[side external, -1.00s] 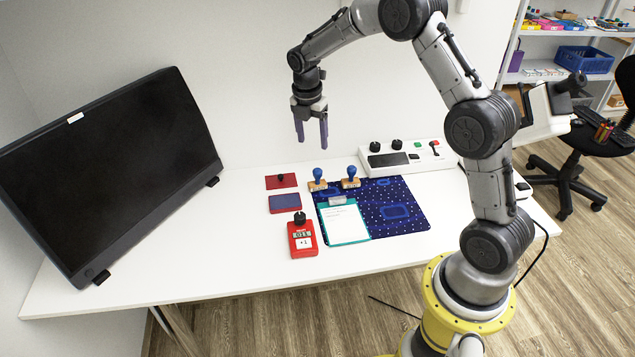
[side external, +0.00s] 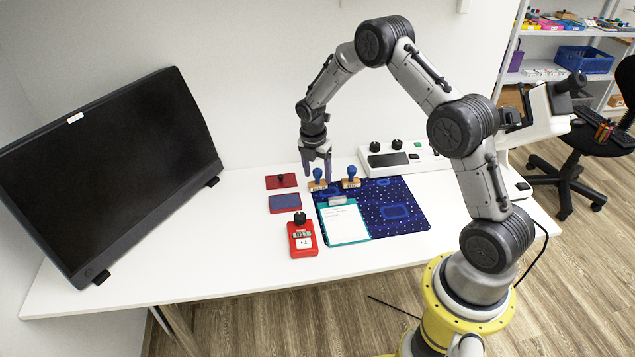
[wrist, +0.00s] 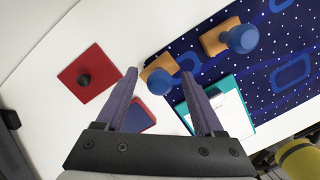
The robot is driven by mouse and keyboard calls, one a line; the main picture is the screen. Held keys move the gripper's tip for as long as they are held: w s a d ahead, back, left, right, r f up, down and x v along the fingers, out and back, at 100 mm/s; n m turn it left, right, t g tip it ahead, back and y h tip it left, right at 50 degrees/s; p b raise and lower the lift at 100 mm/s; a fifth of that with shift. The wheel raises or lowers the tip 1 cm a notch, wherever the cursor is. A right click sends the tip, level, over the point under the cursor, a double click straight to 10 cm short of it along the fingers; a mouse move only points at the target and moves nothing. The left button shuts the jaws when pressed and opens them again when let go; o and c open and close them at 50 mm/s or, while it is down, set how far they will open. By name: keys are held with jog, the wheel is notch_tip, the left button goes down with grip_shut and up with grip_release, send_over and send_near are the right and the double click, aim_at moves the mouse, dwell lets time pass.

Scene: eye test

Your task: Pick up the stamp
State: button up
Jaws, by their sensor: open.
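Two stamps with blue knobs and wooden bases stand at the back of the work area: a left stamp (side external: 317,184) and a right stamp (side external: 351,183). In the wrist view the left stamp (wrist: 158,70) lies between and beyond my fingertips, and the right stamp (wrist: 238,40) is farther up and right. My gripper (side external: 318,168) points down and is open and empty, just above the left stamp. It also shows in the wrist view (wrist: 159,77). I cannot tell whether the fingers reach down beside the knob. The frames do not show which stamp is meant.
A dark blue dotted mat (side external: 410,216) bears a teal clipboard (side external: 367,236). Left of it are a red plate with a black knob (side external: 271,184), a blue-topped red pad (side external: 285,203) and a red counter device (side external: 303,246). A white control box (side external: 425,161) stands behind; a monitor (side external: 110,170) is left.

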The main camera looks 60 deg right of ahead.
jog(key=shift+d+f, duration=0.1)
jog(key=shift+f, duration=0.4)
grip_shut()
jog(key=shift+r, duration=0.15)
jog(key=shift+w+r, duration=0.1)
jog(key=shift+r, duration=0.55)
jog(key=s+a+r, duration=0.5)
jog(key=s+r, duration=0.6)
jog(key=s, duration=0.2)
jog(key=shift+a+r, duration=0.15)
jog(key=shift+r, duration=0.05)
jog(key=shift+s, duration=0.1)
